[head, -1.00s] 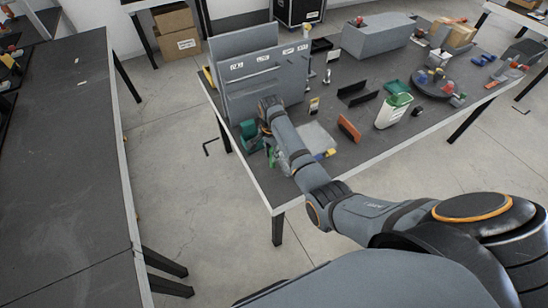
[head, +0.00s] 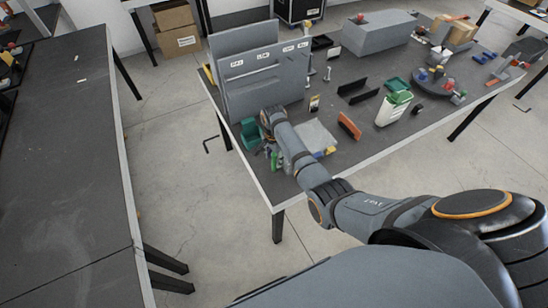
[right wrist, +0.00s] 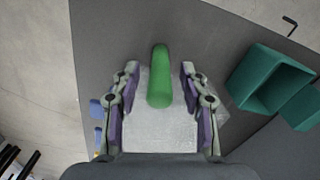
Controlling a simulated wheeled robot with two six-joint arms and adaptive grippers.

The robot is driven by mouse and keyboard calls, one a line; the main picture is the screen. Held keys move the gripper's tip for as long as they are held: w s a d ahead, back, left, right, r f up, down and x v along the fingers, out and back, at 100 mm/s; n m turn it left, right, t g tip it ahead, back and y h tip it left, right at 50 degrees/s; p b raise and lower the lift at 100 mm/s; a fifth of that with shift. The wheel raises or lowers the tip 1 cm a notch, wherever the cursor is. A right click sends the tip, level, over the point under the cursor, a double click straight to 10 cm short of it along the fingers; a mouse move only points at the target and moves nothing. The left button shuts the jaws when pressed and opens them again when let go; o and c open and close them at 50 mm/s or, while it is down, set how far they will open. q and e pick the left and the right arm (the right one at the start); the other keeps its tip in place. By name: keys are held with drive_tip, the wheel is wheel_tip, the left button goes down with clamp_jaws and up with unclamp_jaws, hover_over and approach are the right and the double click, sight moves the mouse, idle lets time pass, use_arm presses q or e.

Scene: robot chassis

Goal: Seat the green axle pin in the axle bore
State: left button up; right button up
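The green axle pin (right wrist: 159,77) shows in the right wrist view as a rounded green cylinder, lengthwise between the fingers of my right gripper (right wrist: 159,70). The fingers stand apart with a gap on each side of the pin. A pale translucent or silvery plate (right wrist: 212,107) lies behind the pin; I cannot tell if they touch. In the head view my right gripper (head: 271,153) is at the near left of the workbench, partly hidden by its arm. I cannot pick out the axle bore. My left gripper is out of view.
A teal open box (head: 250,134) stands beside the gripper. A grey labelled panel unit (head: 262,85) rises behind it. An orange part (head: 349,126) and a white bin (head: 393,109) stand to the right. The dark left table (head: 65,170) is mostly clear.

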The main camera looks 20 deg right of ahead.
wheel_tip(320, 180, up, 12)
drive_tip(key=shift+w+r+b, duration=0.1)
drive_tip(key=shift+b, duration=0.4)
drive_tip(key=shift+o, duration=0.4)
